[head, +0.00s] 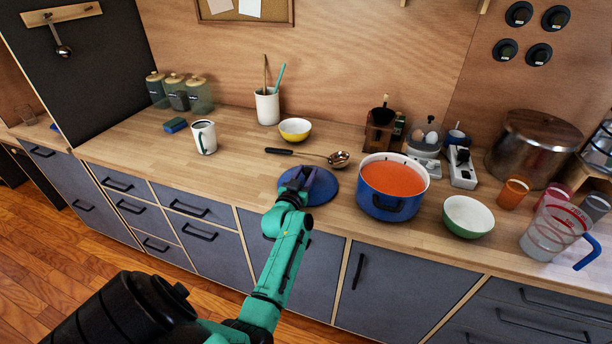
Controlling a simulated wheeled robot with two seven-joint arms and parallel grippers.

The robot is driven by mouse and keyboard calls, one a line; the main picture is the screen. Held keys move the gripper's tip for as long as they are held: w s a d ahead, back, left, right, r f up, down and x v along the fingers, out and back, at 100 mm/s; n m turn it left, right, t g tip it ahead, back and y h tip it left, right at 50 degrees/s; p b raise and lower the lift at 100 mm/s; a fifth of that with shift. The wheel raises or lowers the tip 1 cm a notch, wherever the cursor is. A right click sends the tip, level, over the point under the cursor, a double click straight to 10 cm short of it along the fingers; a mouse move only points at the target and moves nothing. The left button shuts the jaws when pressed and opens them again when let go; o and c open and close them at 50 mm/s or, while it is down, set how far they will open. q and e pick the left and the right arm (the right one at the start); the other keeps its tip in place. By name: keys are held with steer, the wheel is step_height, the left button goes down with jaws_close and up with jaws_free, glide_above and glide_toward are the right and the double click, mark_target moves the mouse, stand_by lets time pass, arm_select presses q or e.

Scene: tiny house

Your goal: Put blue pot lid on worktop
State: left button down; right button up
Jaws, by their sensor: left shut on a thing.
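The blue pot lid (322,187) is a round blue disc at the worktop's front, just left of the blue pot. My left gripper (299,180) is over the lid's left part and is shut on it; the fingers hide the grip point. The lid looks to be at or just above the worktop (235,150); I cannot tell whether it touches. The blue pot (386,207) stands uncovered with orange-red contents. My right gripper is not in view.
A ladle (310,155) lies behind the lid. A green bowl (468,217) stands right of the pot. A white mug (203,137), a yellow bowl (295,130) and a utensil cup (267,106) stand further back. The worktop left of the lid is clear.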

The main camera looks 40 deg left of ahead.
arm_select(q)
steer(key=shift+c, duration=2.2)
jaws_free()
steer(key=shift+d, duration=0.1)
steer(key=shift+r, duration=0.1)
steer(key=b+v, duration=0.1)
steer(key=v, duration=1.1)
